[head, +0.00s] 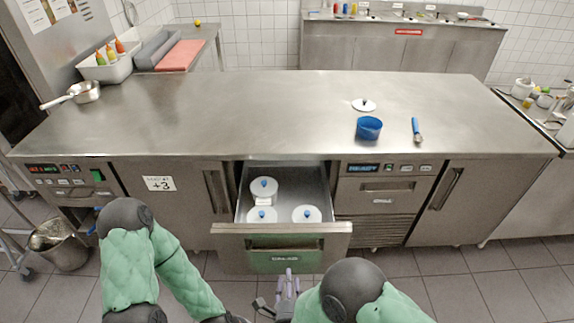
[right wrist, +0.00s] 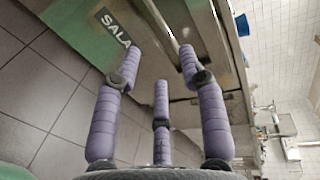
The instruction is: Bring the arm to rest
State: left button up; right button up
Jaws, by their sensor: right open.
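My right gripper (head: 287,280) is low in front of the open drawer (head: 283,229), near its front panel. Its purple fingers also show in the right wrist view (right wrist: 160,75), spread apart with nothing between them. There the drawer front with a label reading "SALA" (right wrist: 115,28) lies just beyond the fingertips. I cannot tell whether a finger touches it. My left arm comes in at the lower left of the head view, bent downward; its gripper is not visible.
The drawer holds white lidded containers with blue knobs (head: 263,187). On the counter (head: 230,110) are a blue container (head: 369,128), a white lid (head: 363,105), a blue-handled utensil (head: 416,129) and a saucepan (head: 84,92). A bin (head: 60,246) stands on the floor at left.

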jog(key=d+f+n+g+y, duration=0.1)
jog(key=d+f+n+g, duration=0.3)
jog(key=f+n+g, duration=0.5)
jog(key=s+d+f+n+g+y, duration=0.1)
jog(key=s+d+f+n+g, duration=0.1)
jog(key=s+f+n+g, duration=0.1)
jog(key=s+d+f+n+g+y, duration=0.2)
jog(key=s+f, duration=0.3)
jog(key=s, duration=0.3)
jog(key=shift+d+f+n+g, duration=0.25)
jog(key=shift+d+n+g, duration=0.15)
jog(key=shift+n+g, duration=0.3)
